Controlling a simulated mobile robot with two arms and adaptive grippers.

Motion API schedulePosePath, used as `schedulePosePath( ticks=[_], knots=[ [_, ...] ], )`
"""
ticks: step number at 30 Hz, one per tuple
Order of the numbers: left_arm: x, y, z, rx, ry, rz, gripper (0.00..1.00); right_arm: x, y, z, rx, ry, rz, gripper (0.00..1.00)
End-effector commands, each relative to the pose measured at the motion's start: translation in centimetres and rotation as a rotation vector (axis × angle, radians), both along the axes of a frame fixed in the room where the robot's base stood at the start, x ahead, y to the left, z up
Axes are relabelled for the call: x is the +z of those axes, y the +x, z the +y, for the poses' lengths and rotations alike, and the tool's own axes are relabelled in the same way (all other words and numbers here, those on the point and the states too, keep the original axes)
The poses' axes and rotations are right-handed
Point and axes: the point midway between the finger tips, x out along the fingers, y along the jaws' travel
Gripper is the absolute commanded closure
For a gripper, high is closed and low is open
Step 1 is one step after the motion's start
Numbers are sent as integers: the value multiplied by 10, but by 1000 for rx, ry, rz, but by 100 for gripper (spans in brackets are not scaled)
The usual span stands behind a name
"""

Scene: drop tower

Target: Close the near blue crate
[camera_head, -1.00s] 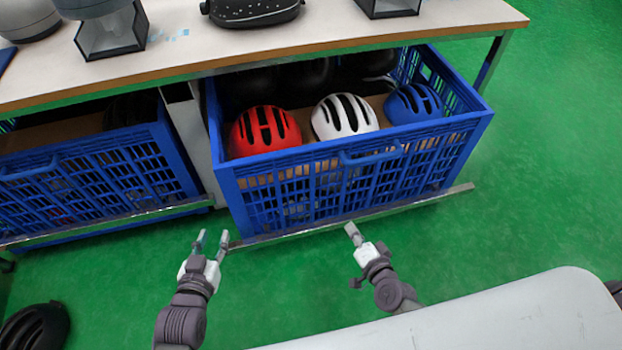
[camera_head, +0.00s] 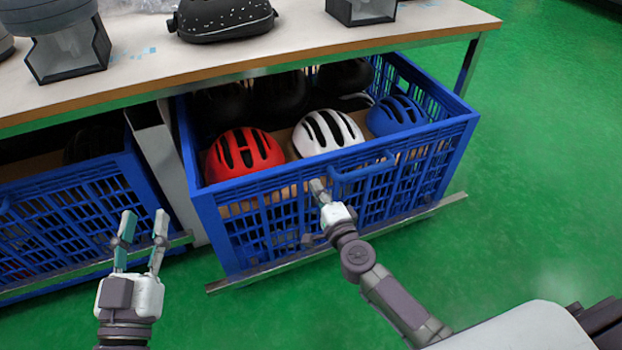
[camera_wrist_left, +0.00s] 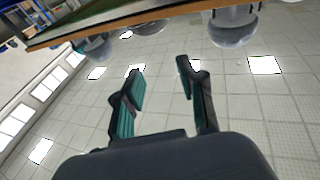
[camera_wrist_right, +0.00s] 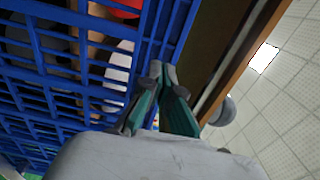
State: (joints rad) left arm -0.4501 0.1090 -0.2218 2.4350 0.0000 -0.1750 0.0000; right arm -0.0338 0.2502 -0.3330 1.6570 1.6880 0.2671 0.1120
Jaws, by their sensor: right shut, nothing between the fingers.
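The near blue crate (camera_head: 288,225) is pulled out from under the table and holds red, white, blue and black helmets. Its front wall has a raised handle (camera_head: 362,168). My right gripper (camera_head: 318,187) is shut and empty, in front of the crate's front wall just left of the handle; I cannot tell if it touches. In the right wrist view the shut fingers (camera_wrist_right: 163,68) are beside the crate's blue lattice (camera_wrist_right: 95,70). My left gripper (camera_head: 143,225) is open and empty, in front of the other crate at left; its fingers (camera_wrist_left: 160,85) are apart in the left wrist view.
A second blue crate (camera_head: 75,205) sits at left under the table (camera_head: 270,58). A table leg panel (camera_head: 170,165) stands between the crates. A metal rail (camera_head: 330,245) runs along the front crate's bottom. The green floor at right (camera_head: 540,170) is clear.

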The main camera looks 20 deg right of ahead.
Motion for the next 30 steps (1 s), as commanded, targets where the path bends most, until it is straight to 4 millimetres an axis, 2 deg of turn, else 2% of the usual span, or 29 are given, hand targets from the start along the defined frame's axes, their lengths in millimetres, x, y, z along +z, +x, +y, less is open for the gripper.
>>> schedulePosePath(
  ticks=[3, 7, 12, 23, 30],
  knots=[
    [12, -3, -1, -6, -23, -83, 60, -1, 21, 2, 0, 0, -2, 100],
    [25, -7, -2, -10, -44, -160, 60, -1, 34, 3, 0, 0, -1, 100],
    [33, -10, -2, -12, -56, -203, 60, 0, 40, 3, 0, 0, 0, 100],
    [33, -11, -2, -12, -56, -204, 60, 0, 41, 3, 0, 0, 0, 100],
    [34, -11, -2, -12, -59, -214, 60, 1, 60, 5, 0, 0, -2, 100]
  ],
)
